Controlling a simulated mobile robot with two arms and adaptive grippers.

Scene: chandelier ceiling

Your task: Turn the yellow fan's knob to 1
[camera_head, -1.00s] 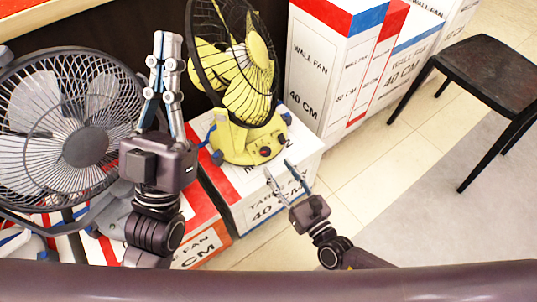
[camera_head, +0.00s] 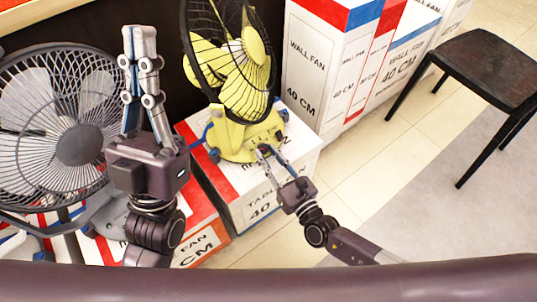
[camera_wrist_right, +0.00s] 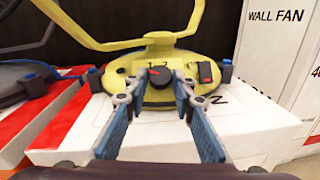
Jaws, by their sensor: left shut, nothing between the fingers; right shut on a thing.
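The yellow fan (camera_head: 232,70) stands on a white box, with its yellow base toward me. In the right wrist view its base (camera_wrist_right: 135,68) carries a dark round knob (camera_wrist_right: 160,77) with a red mark and the digits 1 and 2 printed above it. My right gripper (camera_head: 264,149) is at the front of the base, and its fingertips (camera_wrist_right: 156,91) are shut on the knob from both sides. I cannot tell exactly which digit the knob points to. My left gripper (camera_head: 139,30) is raised left of the fan, shut and empty, touching nothing that I can see.
A grey fan (camera_head: 75,140) stands at the left, close to my left arm. The white box (camera_head: 245,205) bears the yellow fan. Tall wall fan boxes (camera_head: 310,75) stand right of it.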

